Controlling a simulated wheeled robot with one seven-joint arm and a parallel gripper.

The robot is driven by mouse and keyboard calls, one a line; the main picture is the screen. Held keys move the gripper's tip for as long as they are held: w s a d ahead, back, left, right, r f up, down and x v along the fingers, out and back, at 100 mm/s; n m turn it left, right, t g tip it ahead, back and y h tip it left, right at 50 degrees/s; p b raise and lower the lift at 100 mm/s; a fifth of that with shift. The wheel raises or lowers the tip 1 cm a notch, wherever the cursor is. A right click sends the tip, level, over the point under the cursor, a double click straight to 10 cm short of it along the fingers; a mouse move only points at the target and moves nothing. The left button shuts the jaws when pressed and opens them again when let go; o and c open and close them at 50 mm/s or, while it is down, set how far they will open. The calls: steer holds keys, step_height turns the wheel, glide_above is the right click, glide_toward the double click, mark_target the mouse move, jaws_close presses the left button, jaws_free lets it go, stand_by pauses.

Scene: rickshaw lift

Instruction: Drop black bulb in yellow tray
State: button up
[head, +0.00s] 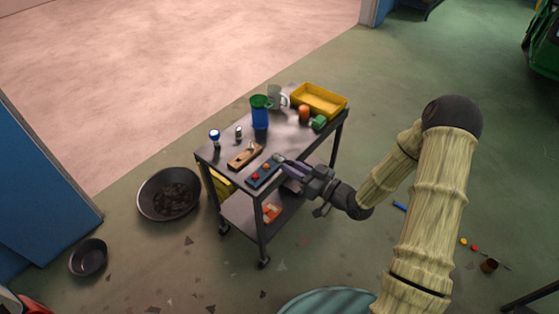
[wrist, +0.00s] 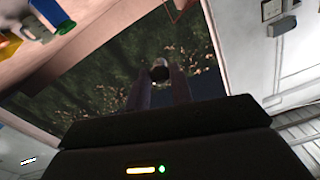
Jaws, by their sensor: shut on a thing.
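My gripper (head: 281,160) is over the near right edge of the dark cart top, close beside a dark box with red and orange buttons. In the wrist view its two fingers (wrist: 160,85) are shut on a small round thing, dark below and pale above, which looks like the black bulb (wrist: 160,73). In the head view the held thing is too small to make out clearly. The yellow tray (head: 301,105) stands at the far right corner of the cart top, apart from my gripper, and its visible inside looks empty.
The cart (head: 222,172) also carries the button box (head: 257,178), a wooden plane (head: 241,158), a green-and-blue cup (head: 260,117), a grey mug (head: 274,97), an orange thing (head: 304,114), a green thing (head: 319,123) and small bulb-like things (head: 215,138). A black pan (head: 147,195) lies on the floor.

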steer(key=w+d+f+m+t+h+b, duration=0.1)
steer(key=d+f+m+t+h, duration=0.6)
steer(key=d+f+m+h, duration=0.4)
step_height(320, 180, down, 4)
steer(key=d+h, duration=0.3)
steer(key=shift+w+r+t+h, duration=0.2)
steer(key=shift+t+h, duration=0.1)
steer(key=shift+h, duration=0.1)
